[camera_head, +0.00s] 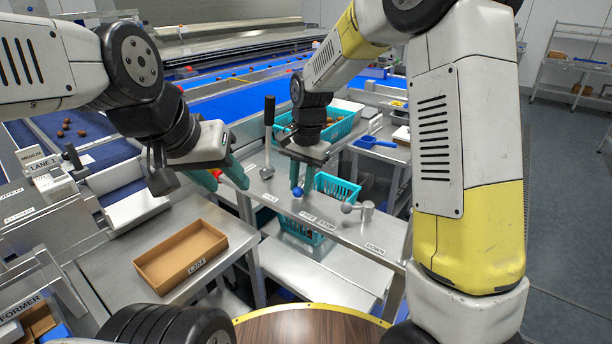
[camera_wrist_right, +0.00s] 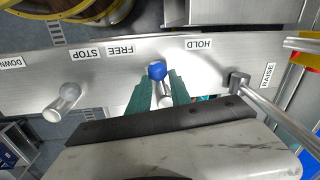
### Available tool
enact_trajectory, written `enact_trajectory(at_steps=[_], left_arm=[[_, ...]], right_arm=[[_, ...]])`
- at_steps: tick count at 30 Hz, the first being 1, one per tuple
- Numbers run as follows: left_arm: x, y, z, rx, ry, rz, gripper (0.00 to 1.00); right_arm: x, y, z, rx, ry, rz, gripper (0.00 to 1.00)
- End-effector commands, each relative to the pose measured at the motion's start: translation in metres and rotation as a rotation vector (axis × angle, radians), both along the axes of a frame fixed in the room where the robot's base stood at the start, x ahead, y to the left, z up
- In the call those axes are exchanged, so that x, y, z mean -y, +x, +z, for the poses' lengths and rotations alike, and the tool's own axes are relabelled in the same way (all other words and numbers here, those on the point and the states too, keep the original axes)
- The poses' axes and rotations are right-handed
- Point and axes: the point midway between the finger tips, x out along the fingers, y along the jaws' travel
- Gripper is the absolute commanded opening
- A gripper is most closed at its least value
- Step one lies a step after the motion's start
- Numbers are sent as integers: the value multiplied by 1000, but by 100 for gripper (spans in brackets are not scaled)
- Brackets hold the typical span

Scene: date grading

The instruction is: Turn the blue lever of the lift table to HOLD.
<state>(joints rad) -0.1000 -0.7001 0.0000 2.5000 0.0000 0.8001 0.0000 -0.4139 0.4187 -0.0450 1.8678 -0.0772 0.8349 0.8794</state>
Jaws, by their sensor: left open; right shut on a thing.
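The blue lever (camera_head: 297,191) has a round blue knob on the lift table's metal panel (camera_head: 345,232). My right gripper (camera_head: 302,172) is shut on it, and in the right wrist view the knob (camera_wrist_right: 157,71) shows between the green fingers. In that view the knob sits between the FREE label (camera_wrist_right: 120,49) and the HOLD label (camera_wrist_right: 198,44), on neither one. My left gripper (camera_head: 226,176) is open and empty, left of the panel's tall black-handled lever (camera_head: 268,125).
A silver-knobbed handle (camera_head: 358,207) stands near the DOWN label (camera_head: 375,248). Teal crates (camera_head: 335,187) are behind and under the panel. A brown cardboard tray (camera_head: 182,258) lies on the left bench. A blue scoop (camera_head: 375,142) lies behind, to the right.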

Motion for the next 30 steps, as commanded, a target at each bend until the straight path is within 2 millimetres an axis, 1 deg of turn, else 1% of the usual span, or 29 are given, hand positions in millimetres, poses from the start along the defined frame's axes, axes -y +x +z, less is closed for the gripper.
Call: enact_trajectory(at_steps=[3, 16, 24, 30], left_arm=[[0, 0, 0, 0, 0, 0, 43], [0, 0, 0, 0, 0, 0, 43], [0, 0, 0, 0, 0, 0, 43], [0, 0, 0, 0, 0, 0, 43]], right_arm=[[-6, 2, 1, 3, 2, -105, 0], [-18, 12, 1, 3, 3, -513, 0], [-23, 20, 1, 3, 3, -756, 0], [-24, 25, 1, 2, 3, -898, 0]])
